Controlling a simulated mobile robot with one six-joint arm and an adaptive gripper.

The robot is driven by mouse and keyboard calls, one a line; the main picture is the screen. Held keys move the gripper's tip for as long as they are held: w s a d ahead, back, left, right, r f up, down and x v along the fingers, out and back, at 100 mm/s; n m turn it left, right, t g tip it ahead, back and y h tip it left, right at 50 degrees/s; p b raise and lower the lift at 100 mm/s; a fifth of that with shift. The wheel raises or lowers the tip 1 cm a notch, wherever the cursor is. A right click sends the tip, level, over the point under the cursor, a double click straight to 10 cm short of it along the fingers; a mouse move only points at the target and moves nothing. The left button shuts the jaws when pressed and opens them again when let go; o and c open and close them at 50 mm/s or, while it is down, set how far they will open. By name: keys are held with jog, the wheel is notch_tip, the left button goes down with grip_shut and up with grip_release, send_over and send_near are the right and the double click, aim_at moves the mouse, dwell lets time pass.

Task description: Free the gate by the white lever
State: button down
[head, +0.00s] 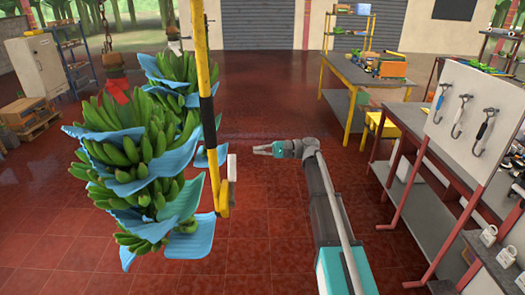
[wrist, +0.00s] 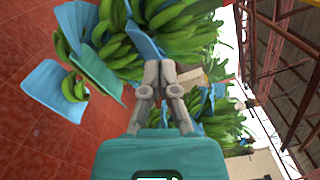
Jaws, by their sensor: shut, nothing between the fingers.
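The gate is a yellow upright bar with a black sleeve (head: 208,118), hanging in front of the banana bunches in the head view. The white lever (head: 232,168) stands upright on the right side of the gate's lower end. My gripper (head: 263,149) is a short way right of the lever, pointing left toward it, apart from it in the picture. Its grey fingers (wrist: 160,72) are shut and empty in the wrist view. A pale block beside the fingertips in that view may be the lever, but I cannot tell.
Green banana bunches (head: 170,118) with blue sheets hang close behind and left of the gate. A rack with hooked tools (head: 462,112) and a workbench (head: 370,75) stand on the right. The red tiled floor (head: 275,215) is clear around my arm.

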jog(key=s+a+r+p, duration=0.1)
jog(key=s+a, duration=0.2)
jog(key=a, duration=0.4)
jog(key=shift+s+r+p, duration=0.35)
